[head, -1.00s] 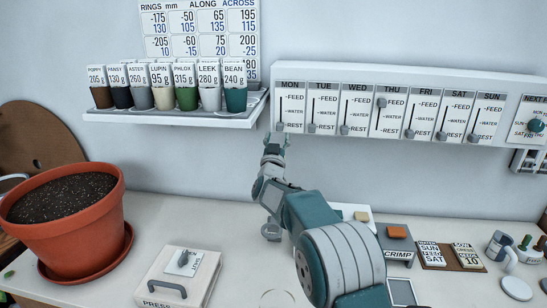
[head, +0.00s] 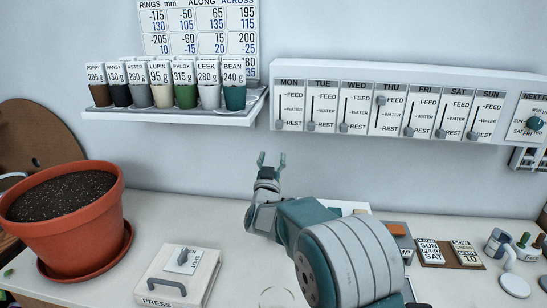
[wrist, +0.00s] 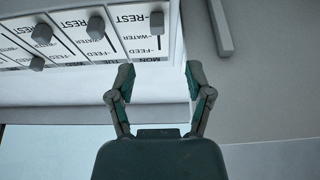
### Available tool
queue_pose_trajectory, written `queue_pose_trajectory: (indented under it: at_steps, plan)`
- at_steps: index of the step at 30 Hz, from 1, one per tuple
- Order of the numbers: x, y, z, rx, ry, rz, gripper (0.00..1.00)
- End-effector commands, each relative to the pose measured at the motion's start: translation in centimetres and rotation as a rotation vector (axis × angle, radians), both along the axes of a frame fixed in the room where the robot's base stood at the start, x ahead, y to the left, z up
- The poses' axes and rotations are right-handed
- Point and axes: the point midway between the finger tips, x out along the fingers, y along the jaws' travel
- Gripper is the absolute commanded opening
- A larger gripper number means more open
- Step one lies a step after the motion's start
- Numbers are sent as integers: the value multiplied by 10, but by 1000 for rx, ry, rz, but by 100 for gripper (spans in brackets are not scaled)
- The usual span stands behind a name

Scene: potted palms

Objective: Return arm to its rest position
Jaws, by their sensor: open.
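My gripper (head: 272,160) is open and empty, below the left end of the white day panel (head: 400,72) and apart from it. Its spread fingers also show in the wrist view (wrist: 160,78), with nothing between them. The panel appears upside down there. The Monday slider knob (wrist: 157,22) is at REST. The Thursday knob (head: 381,101) is up at FEED; the other day knobs sit at or near REST. My arm reaches from the lower right over the bench and hides part of it.
A terracotta pot of soil (head: 62,225) stands at left on the bench. A shelf (head: 175,116) of seed cups hangs at upper left. A white press box (head: 178,275) is at front left.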

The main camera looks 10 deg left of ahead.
Motion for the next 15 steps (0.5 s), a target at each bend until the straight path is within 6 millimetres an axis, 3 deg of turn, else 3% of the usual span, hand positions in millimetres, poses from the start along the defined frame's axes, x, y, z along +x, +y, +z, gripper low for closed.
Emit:
queue_pose_trajectory:
  at_steps: [8, 15]
  plan:
    - [-18, -35, 35, -3, 160, 88, 66]
    - [-69, -78, 53, -17, 411, 178, 66]
